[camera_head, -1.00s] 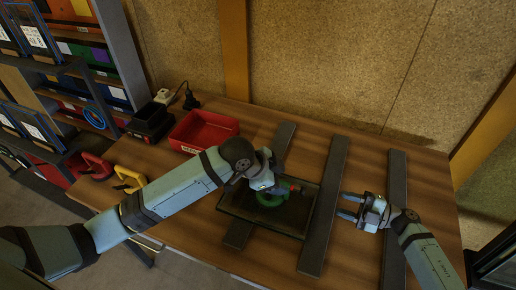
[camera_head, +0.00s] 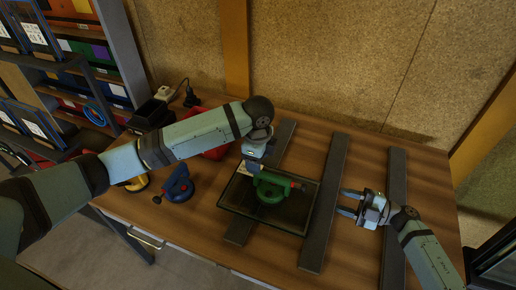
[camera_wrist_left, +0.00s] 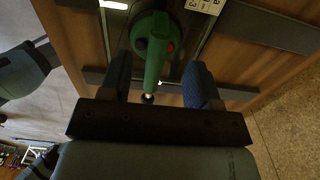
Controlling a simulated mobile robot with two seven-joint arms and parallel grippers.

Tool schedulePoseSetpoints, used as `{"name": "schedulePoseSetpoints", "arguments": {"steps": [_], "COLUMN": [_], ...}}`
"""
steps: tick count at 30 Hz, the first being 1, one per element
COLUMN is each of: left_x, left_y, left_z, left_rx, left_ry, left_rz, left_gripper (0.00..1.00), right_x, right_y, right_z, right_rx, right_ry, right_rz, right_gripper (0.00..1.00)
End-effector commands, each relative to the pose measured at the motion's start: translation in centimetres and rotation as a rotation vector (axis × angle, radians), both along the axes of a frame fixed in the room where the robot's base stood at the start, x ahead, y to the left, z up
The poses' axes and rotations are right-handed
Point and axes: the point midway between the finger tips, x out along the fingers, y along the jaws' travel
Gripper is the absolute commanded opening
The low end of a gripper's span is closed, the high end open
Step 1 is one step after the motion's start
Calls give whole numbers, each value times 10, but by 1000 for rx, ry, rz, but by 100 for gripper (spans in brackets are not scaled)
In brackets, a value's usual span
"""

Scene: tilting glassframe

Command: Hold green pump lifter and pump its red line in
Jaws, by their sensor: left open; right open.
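The green pump lifter (camera_head: 271,190) sits on the dark glass pane (camera_head: 240,201) on the workbench, with a red part at its right end. My left gripper (camera_head: 254,163) is just behind and above it. In the left wrist view, the lifter's green handle (camera_wrist_left: 156,52) lies between the spread fingers of my left gripper (camera_wrist_left: 158,66), with gaps on both sides. A dark knob is at the handle's near end. The red line cannot be made out. My right gripper (camera_head: 348,203) is open and empty, right of the pane.
A blue lifter (camera_head: 178,187) and a partly hidden yellow lifter (camera_head: 136,184) stand on the bench's left side. A red bin (camera_head: 217,152) is mostly hidden behind my left arm. Dark strips (camera_head: 325,205) lie across the bench. A shelf (camera_head: 118,60) stands at the left.

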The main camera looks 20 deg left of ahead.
Motion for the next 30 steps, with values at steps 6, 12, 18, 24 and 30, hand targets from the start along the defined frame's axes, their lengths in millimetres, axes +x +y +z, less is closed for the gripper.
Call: {"name": "schedulePoseSetpoints", "arguments": {"steps": [6, 12, 18, 24, 30], "left_x": [0, -1, 0, 0, 0], "left_y": [0, -1, -1, -1, -1], "left_z": [-44, -73, -86, -88, -88], "left_rx": [-1, -2, -2, -2, -2], "left_ry": [2, 1, -2, -2, -2], "left_rz": [2, 1, 1, 0, 0], "left_gripper": [57, 57, 57, 57, 31], "right_x": [0, 0, 0, 0, 0], "right_y": [0, 0, 0, 0, 0], "right_z": [0, 0, 0, 0, 0], "right_rx": [0, 0, 0, 0, 0], "right_ry": [0, 0, 0, 0, 0], "right_rz": [0, 0, 0, 0, 0], "right_gripper": [43, 43, 43, 43, 43]}}
